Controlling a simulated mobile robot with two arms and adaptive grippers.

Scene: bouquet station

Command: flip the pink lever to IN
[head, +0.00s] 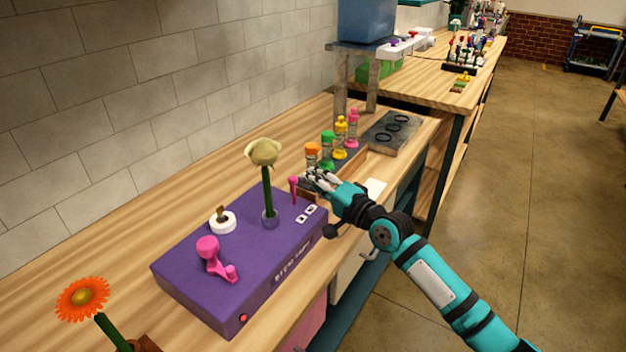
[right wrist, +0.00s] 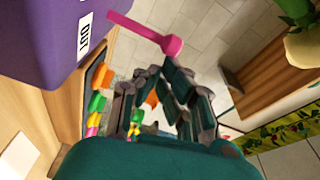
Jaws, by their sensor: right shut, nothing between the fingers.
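The pink lever (head: 293,188) stands near the far right end of the purple box (head: 205,285), close to two small white labels (head: 306,214). In the head view it looks roughly upright. My right gripper (head: 307,178) is shut and empty just right of the lever's top; I cannot tell whether they touch. In the right wrist view the lever (right wrist: 143,33) reaches out from the box, its thick end beside my shut fingers (right wrist: 165,68). The label nearest it there (right wrist: 84,38) reads OUT. My left gripper is out of view.
A cream flower (head: 263,153) stands upright in the box. A white ring (head: 222,222) and a pink crank (head: 210,252) are also on it. Several coloured bottles (head: 340,137) stand in a tray behind my gripper. An orange flower (head: 83,298) is at the front left.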

